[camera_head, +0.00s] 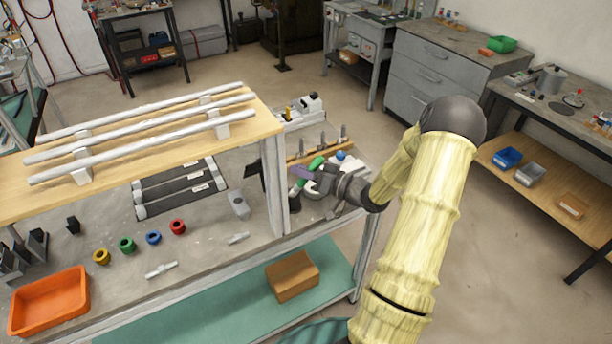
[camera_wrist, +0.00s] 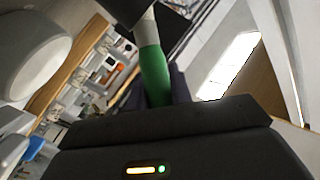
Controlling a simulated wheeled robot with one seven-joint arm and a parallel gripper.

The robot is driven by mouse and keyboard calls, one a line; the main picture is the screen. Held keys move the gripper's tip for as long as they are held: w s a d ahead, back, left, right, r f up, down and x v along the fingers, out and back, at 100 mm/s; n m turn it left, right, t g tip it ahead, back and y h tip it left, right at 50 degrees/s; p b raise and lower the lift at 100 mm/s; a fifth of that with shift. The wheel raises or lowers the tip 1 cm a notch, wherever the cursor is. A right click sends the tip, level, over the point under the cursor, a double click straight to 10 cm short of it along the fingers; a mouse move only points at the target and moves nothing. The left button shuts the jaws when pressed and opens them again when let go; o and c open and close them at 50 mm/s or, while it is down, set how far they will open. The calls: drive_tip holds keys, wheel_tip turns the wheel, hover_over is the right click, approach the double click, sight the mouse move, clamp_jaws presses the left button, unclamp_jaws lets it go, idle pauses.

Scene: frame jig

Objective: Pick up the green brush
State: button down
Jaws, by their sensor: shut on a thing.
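The green brush (camera_wrist: 152,72) stands out from between my gripper's dark fingers in the wrist view, with a white part beyond the green. My gripper (camera_wrist: 154,92) is shut on its green part. In the head view the green brush (camera_head: 316,163) shows at the right end of the workbench, at the tip of my gripper (camera_head: 318,176). Part of the brush is hidden by the fingers, and I cannot tell whether it touches anything below.
A purple object (camera_head: 301,172) and a wooden rack (camera_head: 308,152) with upright pieces are close to my gripper. A shelf post (camera_head: 275,185) stands just left. A large pale round object (camera_wrist: 32,50) fills the wrist view's left. An orange tray (camera_head: 50,302) is far left.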

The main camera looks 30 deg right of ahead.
wheel_tip(320, 180, up, 10)
idle(0.6)
idle(0.5)
